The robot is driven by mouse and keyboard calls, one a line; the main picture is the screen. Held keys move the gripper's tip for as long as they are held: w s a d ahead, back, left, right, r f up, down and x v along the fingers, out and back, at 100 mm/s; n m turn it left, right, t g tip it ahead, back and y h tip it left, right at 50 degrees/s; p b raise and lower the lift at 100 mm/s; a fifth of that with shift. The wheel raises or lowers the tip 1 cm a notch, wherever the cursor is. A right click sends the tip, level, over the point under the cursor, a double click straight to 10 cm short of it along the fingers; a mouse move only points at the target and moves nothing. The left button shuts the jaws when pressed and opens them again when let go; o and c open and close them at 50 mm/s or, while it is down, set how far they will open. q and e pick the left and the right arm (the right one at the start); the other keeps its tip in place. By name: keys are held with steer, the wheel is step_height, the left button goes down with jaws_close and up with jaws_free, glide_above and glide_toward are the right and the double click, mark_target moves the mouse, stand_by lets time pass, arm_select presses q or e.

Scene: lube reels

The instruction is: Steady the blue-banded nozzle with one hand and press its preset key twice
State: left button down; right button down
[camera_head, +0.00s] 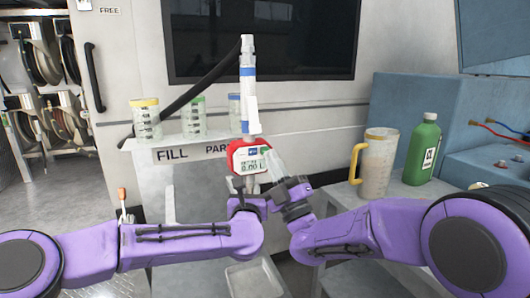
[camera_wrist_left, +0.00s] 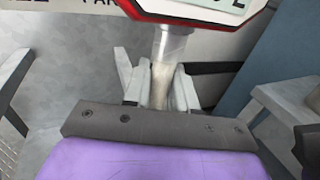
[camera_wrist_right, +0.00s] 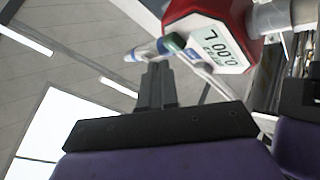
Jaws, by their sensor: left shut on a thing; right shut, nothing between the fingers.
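The blue-banded nozzle (camera_head: 248,92) stands upright, with its spout up and a red meter head (camera_head: 235,158) below. The meter's display (camera_head: 250,165) reads 0.00 L. My left gripper (camera_wrist_left: 165,88) is shut on the pale stem (camera_wrist_left: 168,62) just under the meter head. My right gripper (camera_head: 270,160) is shut and empty, with its fingertips close to the right side of the meter's face. In the right wrist view the meter face (camera_wrist_right: 212,45) appears upside down beyond the fingertips (camera_wrist_right: 155,68). I cannot tell whether they touch it, and the preset key is not clearly visible.
Several jars with coloured bands, one yellow-banded (camera_head: 146,120), stand on the FILL shelf (camera_head: 185,150) behind. A yellow-handled jug (camera_head: 376,165) and a green bottle (camera_head: 423,150) stand on a grey counter at the right. A tray (camera_head: 253,278) lies low in front.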

arm_select(q)
steer(key=c, duration=0.8)
jaws_free()
arm_select(e)
steer(key=s, duration=0.1)
steer(key=s+d, duration=0.1)
steer(key=s, duration=0.2)
steer(key=shift+s+d, duration=0.25)
steer(key=shift+s, duration=0.1)
